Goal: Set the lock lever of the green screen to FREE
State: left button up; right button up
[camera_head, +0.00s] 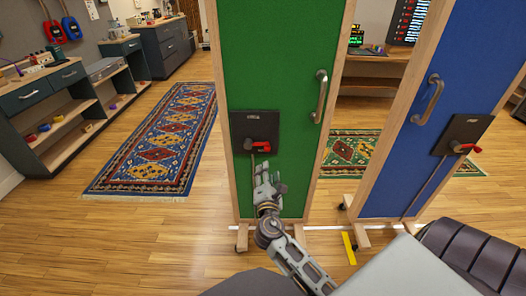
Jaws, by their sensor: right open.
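The green screen (270,55) stands upright in a wooden frame on casters, directly in front of me. Its black lock plate (240,126) is low on the left side of the panel. The red lock lever (262,146) on it points to the right in the picture. A metal handle (320,96) is higher on the panel's right side. My right gripper (266,168) is open, just below the lever and close to the panel. Whether it touches the lever I cannot tell. My left gripper is not in view.
A blue screen (410,140) with its own red lever (465,148) stands to the right. A patterned rug (160,140) lies on the left, beside workbenches with drawers (55,80). A yellow floor strip (348,248) lies between the screens. The wooden floor at left front is clear.

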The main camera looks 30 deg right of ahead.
jog(key=shift+d, duration=0.1)
dwell(0.4)
send_near(268, 150)
jog(key=x, duration=0.3)
jog(key=shift+x, duration=1.5)
jog(key=shift+b+x, duration=0.35)
jog(key=shift+x, duration=1.6)
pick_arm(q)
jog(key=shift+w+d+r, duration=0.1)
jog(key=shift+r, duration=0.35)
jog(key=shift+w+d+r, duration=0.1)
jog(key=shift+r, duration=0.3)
pick_arm(e)
jog(key=shift+w+d, duration=0.1)
jog(key=shift+w, duration=0.1)
